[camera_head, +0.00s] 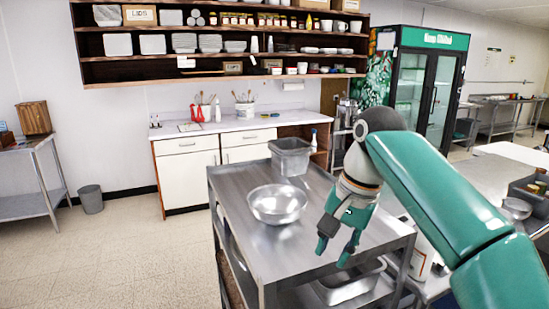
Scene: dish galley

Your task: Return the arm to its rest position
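My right arm comes in from the right side, green with a grey wrist. My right gripper (335,246) points down over the front right part of the steel cart (262,252). Its two green fingers are spread apart, with nothing between them. A round metal bowl (277,204) stands on the cart's top, left of the gripper and apart from it. My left gripper is not in view.
A grey plastic bin (290,156) stands at the cart's back. A metal pan (347,287) sits on its lower level. Steel tables (480,176) are at right. A white counter (233,126) and wall shelves (222,56) stand behind.

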